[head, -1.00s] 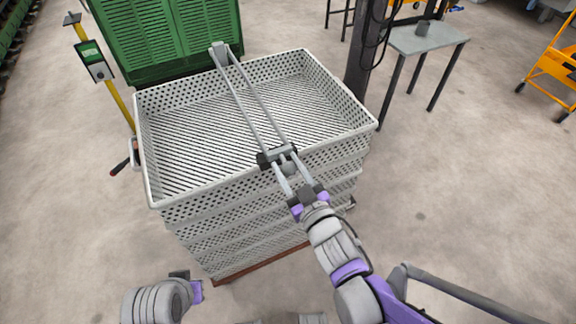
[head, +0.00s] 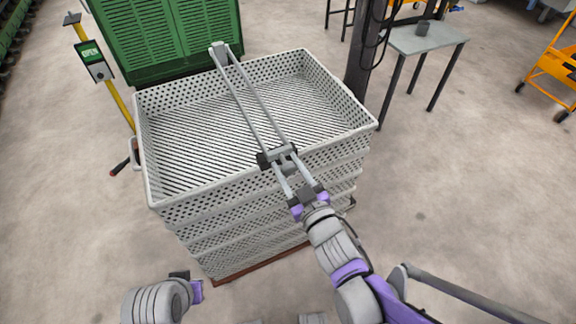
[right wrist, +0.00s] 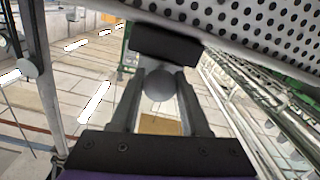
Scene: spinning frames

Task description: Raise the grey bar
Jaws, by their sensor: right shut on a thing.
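In the head view, a grey bar made of two parallel rails (head: 250,100) lies across the top of the stacked white crates (head: 160,203), from the back rim to the near rim. Its near end has a grey crosspiece with dark ends (head: 279,155). My right gripper (head: 285,176) reaches this near end. In the right wrist view, its fingers (right wrist: 160,88) are shut on a grey round knob (right wrist: 160,84) below a dark block (right wrist: 165,45). My left gripper (head: 190,284) is low at the left, apart from the crates; its fingers are not clear.
A green slatted crate (head: 170,40) stands behind the white stack. A dark column (head: 362,60) and a grey table (head: 428,38) are at the right.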

